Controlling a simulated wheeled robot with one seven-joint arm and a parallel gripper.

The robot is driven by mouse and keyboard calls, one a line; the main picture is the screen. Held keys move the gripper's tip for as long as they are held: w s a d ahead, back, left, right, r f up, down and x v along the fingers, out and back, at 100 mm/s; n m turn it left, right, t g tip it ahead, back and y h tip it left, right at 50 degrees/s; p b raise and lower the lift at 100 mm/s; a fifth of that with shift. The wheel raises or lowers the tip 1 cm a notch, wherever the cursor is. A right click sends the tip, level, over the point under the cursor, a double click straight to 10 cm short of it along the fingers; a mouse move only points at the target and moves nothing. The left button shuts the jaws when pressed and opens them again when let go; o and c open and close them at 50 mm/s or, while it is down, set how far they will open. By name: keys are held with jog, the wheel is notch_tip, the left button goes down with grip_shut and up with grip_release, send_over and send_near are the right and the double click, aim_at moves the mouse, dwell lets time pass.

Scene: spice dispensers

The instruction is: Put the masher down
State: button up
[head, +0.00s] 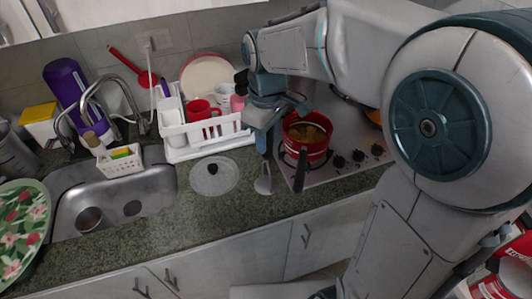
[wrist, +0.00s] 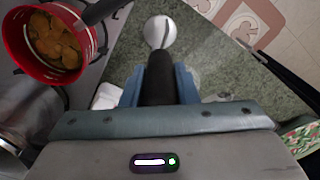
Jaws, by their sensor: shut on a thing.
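The masher has a black handle (wrist: 160,80) and a round metallic head (wrist: 160,32). My gripper (wrist: 158,88) is shut on the handle, with a blue-grey finger on each side. In the head view, my gripper (head: 266,148) points down between the dish rack and the red pot. The masher's metallic head (head: 264,182) shows below the fingers, over the green countertop (head: 225,205). I cannot tell whether it touches the counter. The upper handle is hidden by my gripper in the head view.
A red pot (head: 318,150) with food sits on the stove to the right, its dark handle (head: 299,172) jutting forward close by. A glass lid (head: 214,176) lies on the counter to the left. A white dish rack (head: 190,140) stands behind it. Bare counter lies in front.

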aim_at(266, 155)
notch_tip(266, 155, up, 4)
jog(key=b, duration=0.3)
jog(key=shift+w+f, duration=0.1)
jog(key=shift+f, duration=0.15)
jog(key=b, duration=0.3)
jog(key=shift+w+a, duration=0.1)
jog(key=b, duration=0.3)
jog(key=shift+s+r+m, duration=0.2)
jog(key=shift+r+m, duration=0.05)
jog(key=shift+m, duration=0.05)
notch_tip(266, 155, down, 10)
jog(key=shift+r+b, duration=0.2)
jog(key=shift+b, duration=0.2)
jog(key=shift+f, duration=0.15)
jog(key=o, duration=1)
